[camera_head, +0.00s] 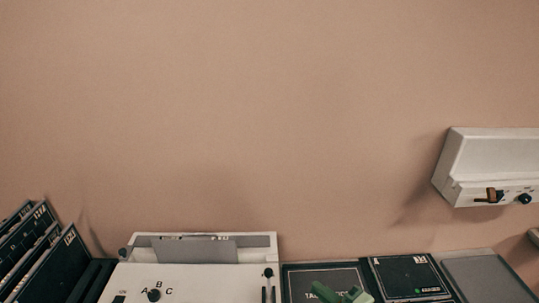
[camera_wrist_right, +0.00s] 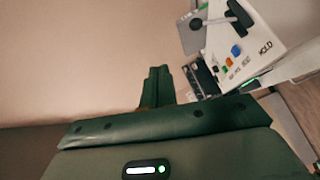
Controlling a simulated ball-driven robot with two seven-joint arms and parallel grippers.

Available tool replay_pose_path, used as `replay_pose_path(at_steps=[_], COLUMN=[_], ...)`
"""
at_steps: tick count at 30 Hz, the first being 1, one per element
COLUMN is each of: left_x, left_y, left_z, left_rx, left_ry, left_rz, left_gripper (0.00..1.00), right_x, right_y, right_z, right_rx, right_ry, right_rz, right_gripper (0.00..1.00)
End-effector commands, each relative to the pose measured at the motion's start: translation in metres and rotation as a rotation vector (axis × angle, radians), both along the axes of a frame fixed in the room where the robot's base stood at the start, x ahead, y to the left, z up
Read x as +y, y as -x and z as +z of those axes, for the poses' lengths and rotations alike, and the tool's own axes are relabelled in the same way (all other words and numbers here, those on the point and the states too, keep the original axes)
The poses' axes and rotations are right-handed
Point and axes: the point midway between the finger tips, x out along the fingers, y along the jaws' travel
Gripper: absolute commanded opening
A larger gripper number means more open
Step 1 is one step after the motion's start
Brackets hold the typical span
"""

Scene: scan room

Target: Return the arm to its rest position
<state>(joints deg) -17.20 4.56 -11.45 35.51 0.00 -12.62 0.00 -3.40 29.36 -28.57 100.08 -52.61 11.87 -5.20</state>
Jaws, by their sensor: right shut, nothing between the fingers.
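My right gripper (camera_head: 341,295) shows as a small green shape at the bottom edge of the head view, in front of a dark panel (camera_head: 318,278). Most of it is cut off by the frame. In the right wrist view its dark green fingers (camera_wrist_right: 157,84) are together, with nothing visible between them. The green wrist housing fills the lower part of that view. My left gripper is in neither view.
A white scanner-like box (camera_head: 190,283) with a lettered dial stands at the bottom. Dark upright folders (camera_head: 40,250) are at left, a grey-topped unit (camera_head: 488,278) at right. A white wall unit (camera_head: 490,160) hangs at right. A white button console (camera_wrist_right: 262,40) shows in the wrist view.

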Motion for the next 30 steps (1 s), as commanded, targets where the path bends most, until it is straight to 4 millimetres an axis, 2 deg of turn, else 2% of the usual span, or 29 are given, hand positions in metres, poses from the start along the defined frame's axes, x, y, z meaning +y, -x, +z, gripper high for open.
replay_pose_path(at_steps=[2,4,9,15,23,24,30], left_x=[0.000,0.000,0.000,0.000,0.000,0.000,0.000], left_y=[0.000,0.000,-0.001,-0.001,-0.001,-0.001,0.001], left_z=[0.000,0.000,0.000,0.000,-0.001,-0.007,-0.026], left_rx=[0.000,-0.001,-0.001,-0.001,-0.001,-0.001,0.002], left_ry=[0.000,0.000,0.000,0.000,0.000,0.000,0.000], left_rz=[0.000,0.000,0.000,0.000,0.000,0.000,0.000], left_gripper=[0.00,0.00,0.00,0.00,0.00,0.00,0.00], right_x=[-0.014,-0.041,-0.100,-0.140,-0.168,-0.164,-0.150], right_y=[-0.003,0.001,0.037,0.093,0.168,0.162,0.157], right_z=[0.018,0.027,0.024,0.013,0.006,-0.017,-0.102], right_rx=[0.030,0.097,0.323,0.556,0.819,0.834,0.924], right_ry=[-0.072,-0.120,-0.159,-0.130,-0.044,-0.044,-0.054], right_rz=[-0.215,-0.432,-0.826,-1.075,-1.262,-1.248,-1.209], right_gripper=[0.00,0.00,0.00,0.00,0.00,0.00,0.00])
